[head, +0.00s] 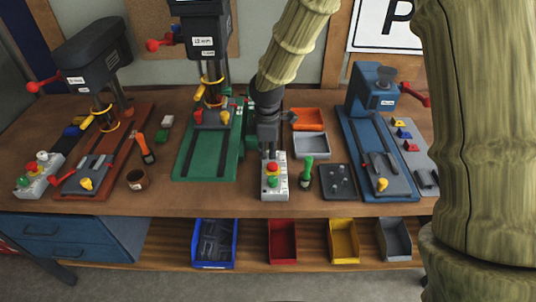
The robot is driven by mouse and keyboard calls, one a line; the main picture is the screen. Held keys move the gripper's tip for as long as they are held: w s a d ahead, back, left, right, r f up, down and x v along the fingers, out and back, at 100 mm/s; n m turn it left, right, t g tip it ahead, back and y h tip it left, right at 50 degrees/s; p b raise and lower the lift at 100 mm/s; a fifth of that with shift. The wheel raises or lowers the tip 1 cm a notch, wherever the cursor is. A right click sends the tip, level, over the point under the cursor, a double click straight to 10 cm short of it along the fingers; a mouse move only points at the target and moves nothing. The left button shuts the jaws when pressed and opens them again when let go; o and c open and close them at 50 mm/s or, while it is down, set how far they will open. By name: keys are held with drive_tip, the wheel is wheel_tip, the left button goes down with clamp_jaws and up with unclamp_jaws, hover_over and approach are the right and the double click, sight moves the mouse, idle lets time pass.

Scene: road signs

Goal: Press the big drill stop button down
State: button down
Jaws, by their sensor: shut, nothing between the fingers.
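The big drill press (205,40) stands at the back centre on a green base (199,160); its label appears to read 13 mm. A pale grey control box (273,192) lies to the right of that base, near the front of the bench. It has a red button (272,167) toward the back and a green button (272,182) toward the front. My gripper (268,154) points down just behind the red button, with its fingers shut and empty. I cannot tell whether the fingertips touch the box or the button.
A smaller drill (93,58) and its button box (38,178) stand at left. A green-handled tool (307,168) lies close right of the central box, near a dark plate (339,182). A blue machine (372,92) stands right. Orange (307,119) and grey (310,145) trays sit behind.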

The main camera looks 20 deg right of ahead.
wheel_tip(320, 180, up, 9)
drive_tip(key=b, duration=0.2)
drive_tip(key=shift+s, duration=0.15)
drive_tip(key=shift+a, duration=0.1)
idle(0.6)
